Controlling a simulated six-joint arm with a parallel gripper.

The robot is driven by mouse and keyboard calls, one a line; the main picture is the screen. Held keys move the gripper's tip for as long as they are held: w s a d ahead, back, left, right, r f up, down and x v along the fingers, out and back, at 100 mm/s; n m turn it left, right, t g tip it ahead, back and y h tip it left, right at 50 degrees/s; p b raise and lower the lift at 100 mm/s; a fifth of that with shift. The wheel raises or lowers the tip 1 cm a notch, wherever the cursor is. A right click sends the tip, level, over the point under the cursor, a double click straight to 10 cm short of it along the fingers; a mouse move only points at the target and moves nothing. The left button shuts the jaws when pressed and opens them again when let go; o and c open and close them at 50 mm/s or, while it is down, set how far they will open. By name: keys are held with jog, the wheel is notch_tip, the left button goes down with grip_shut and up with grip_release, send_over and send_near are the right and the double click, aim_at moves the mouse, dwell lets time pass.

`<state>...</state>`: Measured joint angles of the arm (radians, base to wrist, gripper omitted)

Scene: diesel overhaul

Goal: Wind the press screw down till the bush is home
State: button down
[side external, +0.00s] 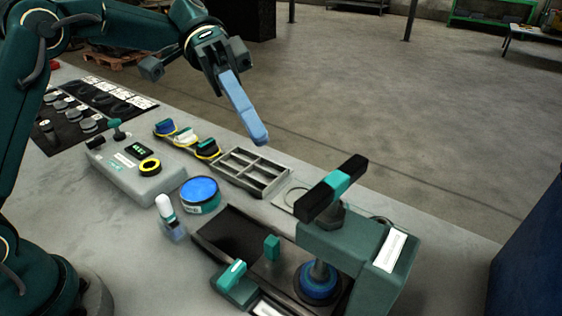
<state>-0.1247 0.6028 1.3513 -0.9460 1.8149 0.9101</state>
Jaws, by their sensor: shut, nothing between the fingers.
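The press (360,245) is a teal frame at the lower right of the bench. Its black crossbar handle (318,203) with a teal middle lies slantwise on top of the frame. Below the frame a grey shaft reaches down to a round blue piece (318,283). I cannot tell which part is the bush or how deep it sits. My gripper (261,138) has light blue fingers, shut and empty, pointing down. It is in the air up and left of the press handle, apart from it.
A grey divided tray (250,187), a blue-topped round tin (200,209) and a white-capped bottle (164,205) stand left of the press. A control box (137,170) with a green display is farther left. A small teal block (272,247) stands close by the press.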

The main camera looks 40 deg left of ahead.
jog(key=w+a+f+n+t+h, duration=0.2)
jog(key=w+a+f+n+h, duration=0.2)
jog(key=w+a+n+h, duration=0.25)
jog(key=s+d, duration=0.3)
jog(key=d, duration=1.1)
jog(key=shift+f+y, duration=0.1)
jog(key=shift+y, duration=0.15)
jog(key=shift+w+d, duration=0.15)
jog(key=shift+d, duration=0.65)
